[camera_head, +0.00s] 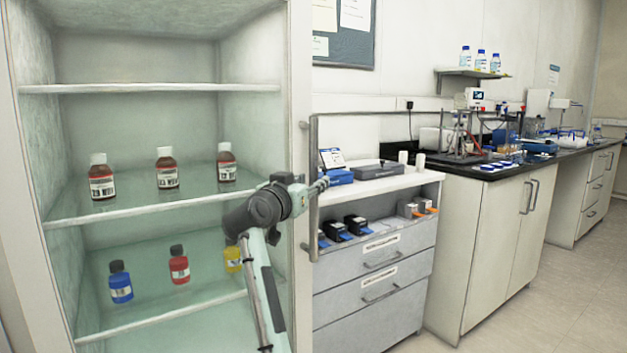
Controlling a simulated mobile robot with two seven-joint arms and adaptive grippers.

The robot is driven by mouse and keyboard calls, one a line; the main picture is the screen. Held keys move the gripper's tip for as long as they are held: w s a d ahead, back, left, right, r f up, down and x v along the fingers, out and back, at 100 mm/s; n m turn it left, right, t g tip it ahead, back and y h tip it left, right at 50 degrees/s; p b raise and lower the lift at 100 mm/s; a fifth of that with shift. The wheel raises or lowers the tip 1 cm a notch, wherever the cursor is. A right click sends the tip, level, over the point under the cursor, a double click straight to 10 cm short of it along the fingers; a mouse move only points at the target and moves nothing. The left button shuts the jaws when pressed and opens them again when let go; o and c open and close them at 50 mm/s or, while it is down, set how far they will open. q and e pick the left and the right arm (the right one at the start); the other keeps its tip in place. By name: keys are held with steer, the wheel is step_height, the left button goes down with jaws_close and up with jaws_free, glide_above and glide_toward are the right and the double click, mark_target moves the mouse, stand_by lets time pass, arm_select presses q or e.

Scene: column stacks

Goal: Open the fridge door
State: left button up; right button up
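The fridge (130,89) fills the left of the head view. Its shelves show through what looks like a clear front, and its door appears closed. A tall grey vertical bar handle (313,150) stands out from the door's right edge.
Inside the fridge are brown bottles (167,170) on the middle shelf and coloured bottles (179,265) below. A grey drawer cabinet (372,275) stands just right of the handle. A black-topped lab bench (480,172) runs farther right, with open floor (560,290) in front.

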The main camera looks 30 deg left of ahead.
arm_select(q)
steer(key=shift+w+a, duration=0.25)
steer(key=shift+w, duration=0.9)
jaws_close()
